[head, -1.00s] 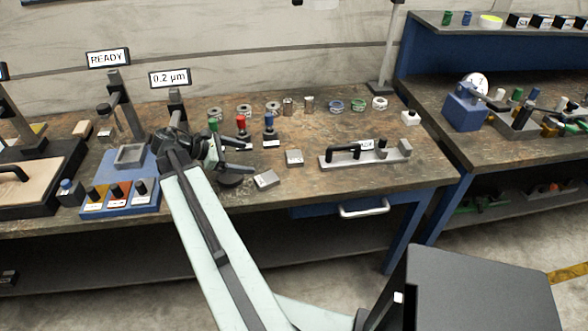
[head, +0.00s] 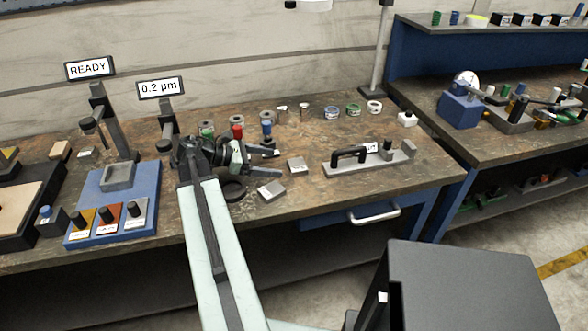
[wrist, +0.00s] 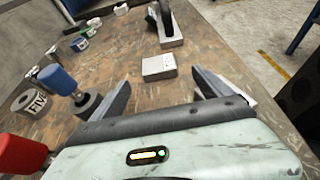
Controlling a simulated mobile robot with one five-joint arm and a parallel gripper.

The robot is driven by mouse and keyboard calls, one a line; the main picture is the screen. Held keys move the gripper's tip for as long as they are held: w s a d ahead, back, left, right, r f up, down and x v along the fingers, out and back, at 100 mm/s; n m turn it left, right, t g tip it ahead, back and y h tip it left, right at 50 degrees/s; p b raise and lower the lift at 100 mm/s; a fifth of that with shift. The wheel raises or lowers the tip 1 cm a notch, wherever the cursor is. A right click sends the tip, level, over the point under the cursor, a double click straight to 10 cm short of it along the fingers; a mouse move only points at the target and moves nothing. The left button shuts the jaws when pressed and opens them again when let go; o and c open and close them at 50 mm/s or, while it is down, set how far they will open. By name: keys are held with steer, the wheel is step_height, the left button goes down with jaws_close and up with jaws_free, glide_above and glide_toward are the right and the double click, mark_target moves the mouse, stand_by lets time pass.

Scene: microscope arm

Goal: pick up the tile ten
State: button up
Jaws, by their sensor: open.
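Two small grey tiles lie on the brown worktop. The farther tile (head: 298,164) also shows in the wrist view (wrist: 159,67), just beyond and between my fingertips, with small dark marks on it. The nearer tile (head: 270,190) has a white label on its front side. In the wrist view it is mostly hidden behind my right finger. I cannot read which tile is ten. My gripper (wrist: 161,82) is open and empty, its fingers apart. In the head view my gripper (head: 268,160) is left of the farther tile.
A bar with a black handle (head: 350,157) lies right of the tiles. Red-topped (wrist: 22,153) and blue-topped (wrist: 58,79) pieces stand close to my gripper's left. A black ring (head: 233,190) lies beside the nearer tile. A blue panel with knobs (head: 140,190) is at left.

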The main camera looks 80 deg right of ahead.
mark_target(294, 165)
steer(key=b+x, duration=0.3)
steer(key=x, duration=0.5)
steer(key=shift+d, duration=0.15)
steer(key=shift+w, duration=0.1)
jaws_close()
